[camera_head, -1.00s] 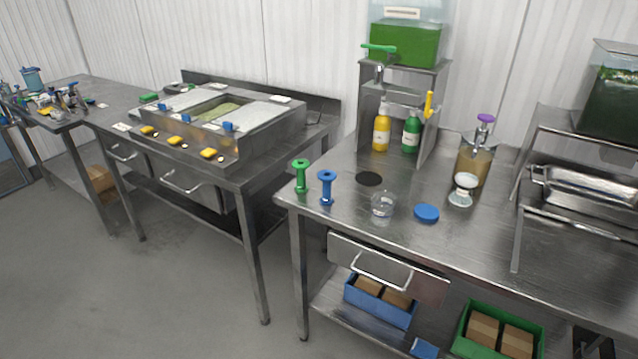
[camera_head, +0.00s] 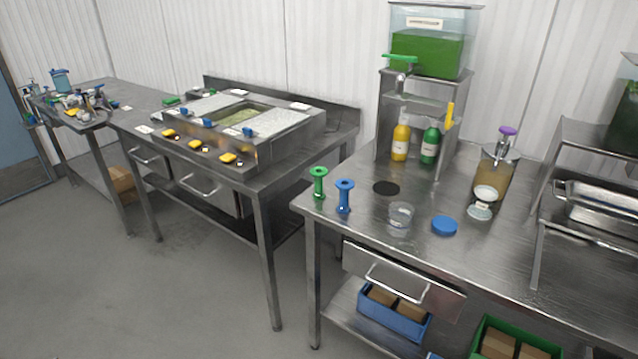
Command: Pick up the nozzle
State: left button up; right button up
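A green spool-shaped piece (camera_head: 318,183) and a blue spool-shaped piece (camera_head: 344,196) stand upright at the left front corner of the right steel table (camera_head: 420,260). I cannot tell whether either of them is the nozzle. A green tap (camera_head: 400,62) sits at the front of the tank (camera_head: 428,50) of green liquid. Neither of my grippers is in view.
A clear cup (camera_head: 400,217), a blue lid (camera_head: 445,226) and a purple-topped dispenser (camera_head: 495,168) stand on the right table. Bottles stand under the tank. A steel station (camera_head: 235,125) and a cluttered far table (camera_head: 130,97) are left. Grey floor (camera_head: 170,290) is open in front.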

aim_at(318, 173)
jog(key=i+j+z, duration=0.65)
jog(key=j+z, duration=0.25)
jog(key=j, duration=0.25)
jog(key=i+j+z, duration=0.15)
jog(key=j+z, duration=0.15)
jog(key=j, duration=0.15)
jog(key=j+z, duration=0.3)
jog(key=j, duration=0.2)
jog(key=k+j+z, duration=0.1)
jog(key=z, duration=0.2)
jog(key=k+j+z, duration=0.15)
jog(key=z, duration=0.2)
jog(key=j, duration=0.1)
